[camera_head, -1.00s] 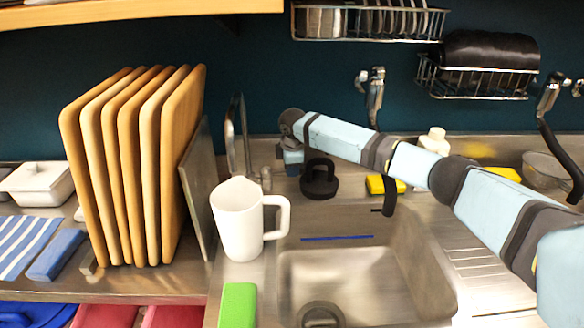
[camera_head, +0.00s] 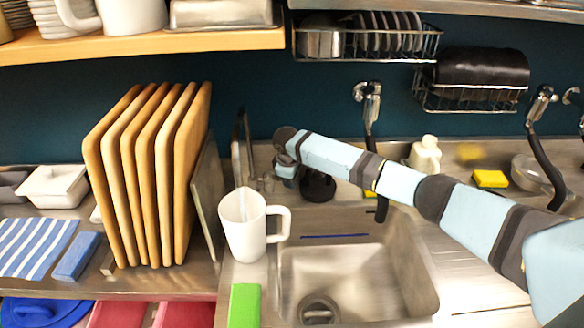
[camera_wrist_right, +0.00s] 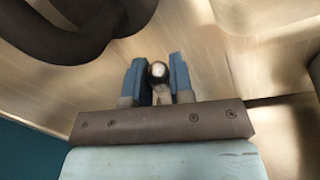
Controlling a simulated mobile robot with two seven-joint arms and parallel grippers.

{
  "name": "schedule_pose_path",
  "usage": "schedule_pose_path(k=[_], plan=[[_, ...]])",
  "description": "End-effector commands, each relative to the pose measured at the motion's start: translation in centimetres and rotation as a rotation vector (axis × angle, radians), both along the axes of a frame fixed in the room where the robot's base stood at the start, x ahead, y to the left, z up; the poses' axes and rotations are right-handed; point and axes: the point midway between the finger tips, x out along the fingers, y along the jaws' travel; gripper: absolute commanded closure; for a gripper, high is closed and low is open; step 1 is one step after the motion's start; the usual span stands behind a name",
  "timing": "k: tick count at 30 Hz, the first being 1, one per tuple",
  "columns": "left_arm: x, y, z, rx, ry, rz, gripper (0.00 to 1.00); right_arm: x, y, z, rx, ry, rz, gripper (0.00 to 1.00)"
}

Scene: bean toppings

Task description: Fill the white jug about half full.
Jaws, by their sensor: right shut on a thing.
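The white jug (camera_head: 241,228) stands upright on the steel counter at the sink's left edge, its handle to the right. The tap (camera_head: 237,148) rises behind it. A pale streak (camera_head: 239,190), which looks like running water, drops from the tap into the jug's mouth. The level inside cannot be seen. My right gripper (camera_head: 284,172) is behind the jug, to the right of the tap. In the right wrist view its blue fingers (camera_wrist_right: 157,82) are shut on a small dark knob with a pale end (camera_wrist_right: 158,70), apparently the tap's handle. My left gripper is out of view.
The sink basin (camera_head: 355,280) is empty. A black round object (camera_head: 318,186) sits behind it, under my right arm. Wooden boards (camera_head: 150,180) stand left of the jug. A green block (camera_head: 244,305) lies in front of it. A shelf (camera_head: 150,43) hangs above.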

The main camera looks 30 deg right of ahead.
Motion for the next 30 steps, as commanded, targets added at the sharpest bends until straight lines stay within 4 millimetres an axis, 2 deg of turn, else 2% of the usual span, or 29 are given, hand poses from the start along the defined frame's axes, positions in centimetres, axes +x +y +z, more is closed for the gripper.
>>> schedule_pose_path(k=[1, 6, 20, 21, 23, 24, 30], plan=[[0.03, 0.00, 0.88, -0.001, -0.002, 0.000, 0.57, -0.09, 0.22, 0.40, 0.001, 0.000, -0.017, 1.00], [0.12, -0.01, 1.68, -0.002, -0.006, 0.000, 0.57, -0.26, 0.44, 0.19, 0.001, 0.000, -0.061, 1.00], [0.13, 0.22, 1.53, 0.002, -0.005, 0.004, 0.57, -0.27, 0.47, 0.06, 0.000, -0.001, -0.074, 1.00], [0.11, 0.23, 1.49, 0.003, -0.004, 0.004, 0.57, -0.28, 0.46, 0.06, 0.000, -0.001, -0.074, 0.69], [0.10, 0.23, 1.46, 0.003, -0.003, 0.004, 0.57, -0.29, 0.47, 0.05, 0.000, -0.001, -0.074, 0.55], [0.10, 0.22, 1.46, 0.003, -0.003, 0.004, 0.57, -0.29, 0.47, 0.05, 0.000, -0.001, -0.074, 0.53], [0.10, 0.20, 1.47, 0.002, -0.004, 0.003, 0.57, -0.30, 0.46, 0.02, -0.001, -0.001, -0.074, 0.53]])
